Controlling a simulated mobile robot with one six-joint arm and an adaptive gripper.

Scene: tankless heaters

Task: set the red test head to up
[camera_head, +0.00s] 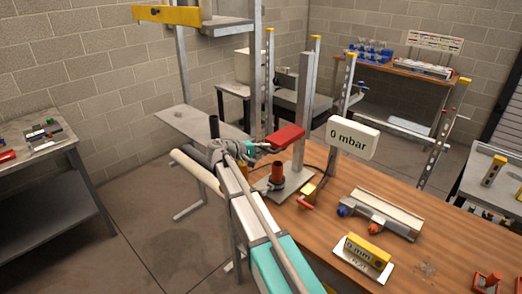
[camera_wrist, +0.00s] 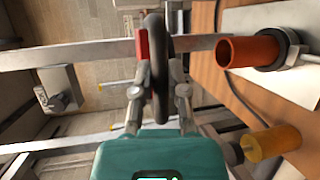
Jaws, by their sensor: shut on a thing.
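The red test head (camera_head: 288,137) is a slanted red block beside the grey upright column (camera_head: 304,110), partway up it. Below it, an orange-red cylinder (camera_head: 277,172) stands on the column's base plate. My gripper (camera_head: 262,147) is at the left end of the red test head. In the wrist view my gripper (camera_wrist: 160,98) has its two fingers closed on a black ring (camera_wrist: 160,60) seen edge-on. A small part of the red test head (camera_wrist: 142,46) shows just left of the ring. The orange-red cylinder (camera_wrist: 250,51) is to the right, apart from the fingers. Most of the red head is hidden there.
A white "0 mbar" display (camera_head: 353,137) stands right of the column. A yellow block (camera_head: 308,190) with a red handle is near the base. A grey fixture (camera_head: 382,212) and a yellow "0 mm" gauge (camera_head: 367,249) lie on the wooden bench (camera_head: 440,236). The floor at left is clear.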

